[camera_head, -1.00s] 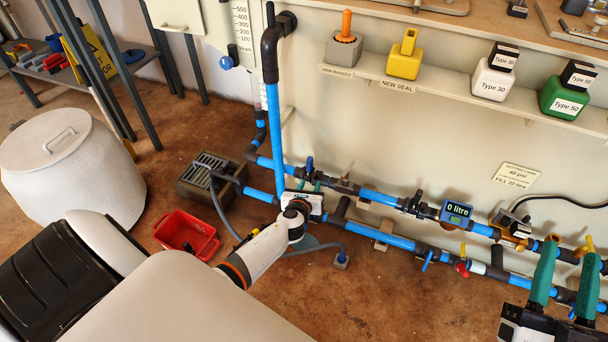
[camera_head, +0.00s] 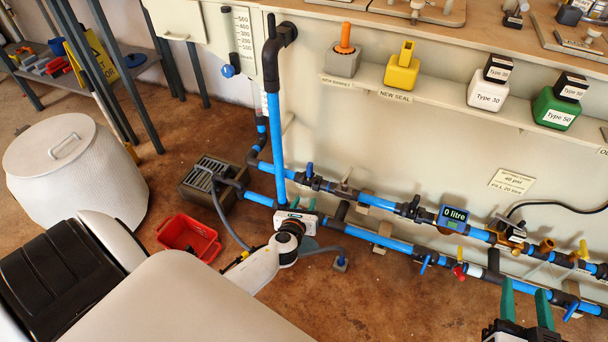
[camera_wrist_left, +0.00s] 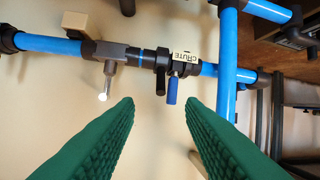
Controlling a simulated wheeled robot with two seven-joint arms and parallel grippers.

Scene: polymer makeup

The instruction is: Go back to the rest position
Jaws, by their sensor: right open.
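My left gripper (camera_head: 303,203) is low in front of the blue pipework in the head view, with its green fingers mostly hidden behind its wrist. In the left wrist view its two green ribbed fingers (camera_wrist_left: 160,100) stand apart with nothing held between them. A pipe with a blue-handled valve (camera_wrist_left: 171,90) shows beyond the fingertips, apart from them. My right gripper (camera_head: 525,285) is at the bottom right of the head view. Its green fingers point up, apart and empty, in front of the lower pipe; its base is cut off by the frame edge.
Blue pipes (camera_head: 385,238) with valves and a meter reading 0 litre (camera_head: 453,217) run along the wall. A red crate (camera_head: 190,236), a white lidded bin (camera_head: 75,172) and a grey slotted box (camera_head: 207,178) stand on the floor at left.

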